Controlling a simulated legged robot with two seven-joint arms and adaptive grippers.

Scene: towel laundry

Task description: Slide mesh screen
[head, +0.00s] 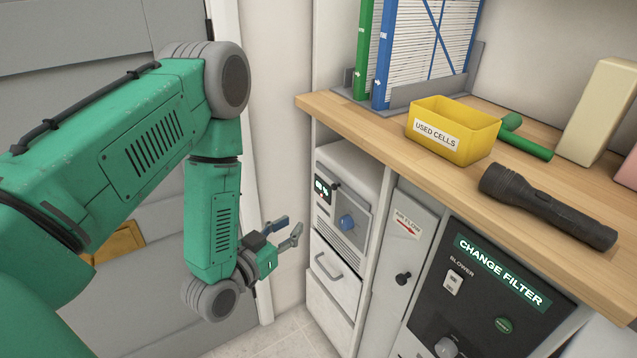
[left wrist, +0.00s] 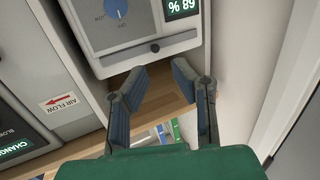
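My left gripper (head: 290,227) hangs in front of the cabinet, its two fingers apart and empty. I cannot make out a mesh screen for certain. A pale panel (head: 408,240) marked AIR FLOW has a black knob (head: 403,278). My right gripper is not in view.
The wooden counter (head: 390,140) juts out above the unit. It carries a yellow USED CELLS bin (head: 470,143), a black flashlight (head: 545,205) and green and blue framed filters (head: 425,50). A drawer (head: 335,275) is below the unit. A grey door stands left.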

